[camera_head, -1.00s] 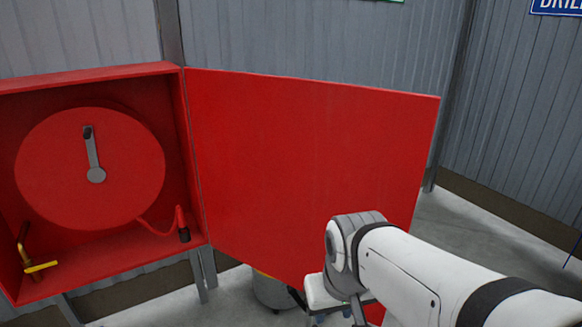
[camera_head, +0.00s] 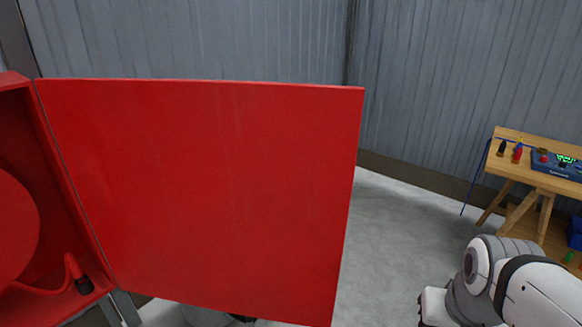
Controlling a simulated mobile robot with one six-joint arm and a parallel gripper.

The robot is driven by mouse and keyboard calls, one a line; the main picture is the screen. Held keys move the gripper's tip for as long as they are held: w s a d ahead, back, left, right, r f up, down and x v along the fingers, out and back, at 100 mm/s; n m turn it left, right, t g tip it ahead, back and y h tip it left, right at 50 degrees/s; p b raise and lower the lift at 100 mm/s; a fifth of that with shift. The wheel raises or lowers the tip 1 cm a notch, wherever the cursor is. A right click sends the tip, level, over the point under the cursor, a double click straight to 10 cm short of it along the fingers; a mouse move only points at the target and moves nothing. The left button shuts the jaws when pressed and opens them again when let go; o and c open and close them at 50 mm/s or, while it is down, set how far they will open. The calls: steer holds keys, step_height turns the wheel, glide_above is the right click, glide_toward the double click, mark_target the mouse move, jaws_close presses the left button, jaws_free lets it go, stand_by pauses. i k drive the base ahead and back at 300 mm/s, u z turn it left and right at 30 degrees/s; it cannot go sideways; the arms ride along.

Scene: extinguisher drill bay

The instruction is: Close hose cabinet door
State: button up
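The red hose cabinet (camera_head: 98,262) is at the left edge, cut off by the frame. Its red door (camera_head: 205,190) stands wide open, hinged on the cabinet's right side and filling the left and middle of the view. My gripper's fingers are below the frame and out of sight.
A wooden table (camera_head: 547,181) stands at the right with a blue device (camera_head: 560,166) and small bottles on it. Grey corrugated walls (camera_head: 450,80) close off the back. Bare concrete floor (camera_head: 390,235) lies between the door and the table.

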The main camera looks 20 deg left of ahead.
mark_target(229, 196)
steer(key=z, duration=0.3)
steer(key=i, duration=3.5)
steer(key=u, duration=4.65)
steer(key=i, duration=0.55)
steer(key=z, duration=0.15)
